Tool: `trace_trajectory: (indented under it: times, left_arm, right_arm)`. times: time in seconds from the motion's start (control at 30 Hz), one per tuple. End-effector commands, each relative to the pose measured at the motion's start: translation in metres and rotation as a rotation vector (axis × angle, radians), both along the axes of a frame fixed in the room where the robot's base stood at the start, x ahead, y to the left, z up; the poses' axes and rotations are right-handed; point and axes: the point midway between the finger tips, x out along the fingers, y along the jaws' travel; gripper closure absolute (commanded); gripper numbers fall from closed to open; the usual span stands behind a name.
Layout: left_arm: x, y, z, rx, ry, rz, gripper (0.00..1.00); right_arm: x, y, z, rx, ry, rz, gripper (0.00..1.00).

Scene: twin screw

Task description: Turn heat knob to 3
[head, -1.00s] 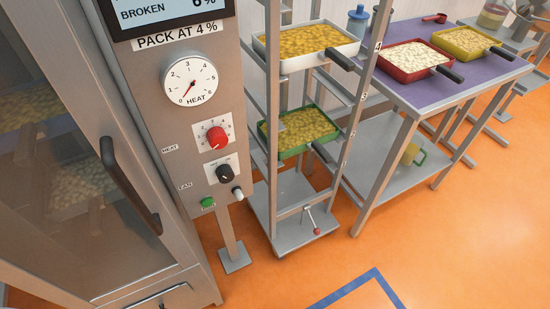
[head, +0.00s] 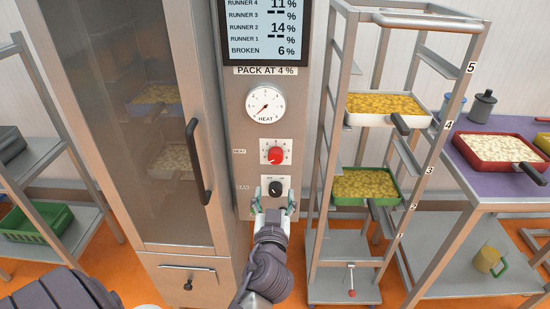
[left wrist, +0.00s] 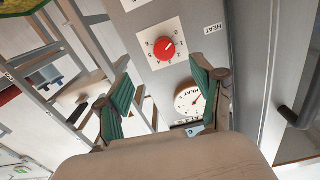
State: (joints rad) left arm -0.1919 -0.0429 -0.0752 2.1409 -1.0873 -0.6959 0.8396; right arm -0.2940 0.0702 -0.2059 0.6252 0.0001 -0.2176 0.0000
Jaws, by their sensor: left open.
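The red heat knob (head: 275,155) sits on a white scale plate on the steel control column, beside a HEAT label. Its exact setting is too small to read surely. The round white heat dial (head: 265,104) above it has its needle at the lower left, near 0. My left gripper (head: 274,195) is open and empty, below the red knob and in front of the black fan knob (head: 275,188). In the left wrist view, the red knob (left wrist: 164,48) appears upside down beyond and between the open fingers (left wrist: 160,75). My right gripper is not in view.
The glass-fronted cabinet's door handle (head: 198,160) stands out left of the column. A rack (head: 330,190) with trays of yellow pieces stands close on the right. A display (head: 264,30) is above the dial. The space in front of the red knob is clear.

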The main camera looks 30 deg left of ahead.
Motion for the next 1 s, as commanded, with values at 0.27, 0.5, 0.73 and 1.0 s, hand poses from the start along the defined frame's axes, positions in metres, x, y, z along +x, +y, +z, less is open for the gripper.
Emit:
trace_trajectory:
  times: [0.27,0.5,0.73,1.0]
  left_arm:
    - [0.022,0.019,0.016,0.004,-0.029,0.015,0.32]
    - [0.067,0.047,0.016,0.005,-0.027,0.014,0.32]
    - [0.101,0.066,0.014,0.003,-0.026,0.013,0.32]
    - [0.115,0.075,0.012,0.001,-0.026,0.013,0.32]
  right_arm:
    - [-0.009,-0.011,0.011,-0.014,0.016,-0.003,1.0]
    - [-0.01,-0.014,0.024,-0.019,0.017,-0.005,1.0]
    - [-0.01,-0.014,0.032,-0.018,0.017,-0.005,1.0]
    - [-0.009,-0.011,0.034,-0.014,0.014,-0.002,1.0]
